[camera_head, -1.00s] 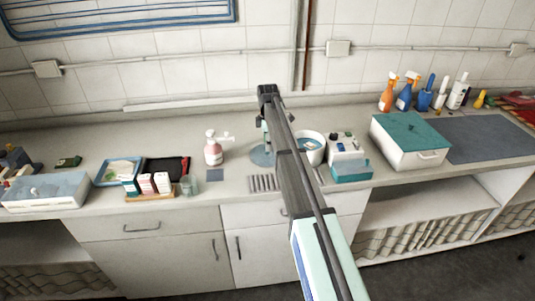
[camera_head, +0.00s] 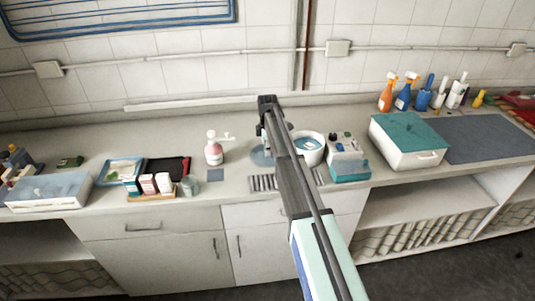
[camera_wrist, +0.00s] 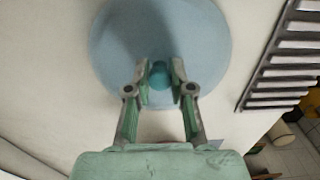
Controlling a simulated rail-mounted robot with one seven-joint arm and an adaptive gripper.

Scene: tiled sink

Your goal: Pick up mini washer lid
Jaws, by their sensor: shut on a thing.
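The mini washer lid is a round pale-blue disc (camera_wrist: 110,45) with a small teal knob (camera_wrist: 159,76) in the wrist view. My gripper (camera_wrist: 160,68) is shut on the knob, one finger on each side of it. In the head view the lid (camera_head: 258,157) shows partly behind my arm, on or just above the counter; I cannot tell which. My fingertips are hidden there by the arm. A white round tub (camera_head: 318,159) with a blue inside stands open just right of my arm.
A slatted grey rack (camera_wrist: 278,72) lies beside the lid. A white pump bottle (camera_head: 214,153) stands to its left. A white and teal caddy (camera_head: 349,170) stands right of the tub, and a large white box with a teal lid (camera_head: 408,130) is further right. The counter is clear behind the lid.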

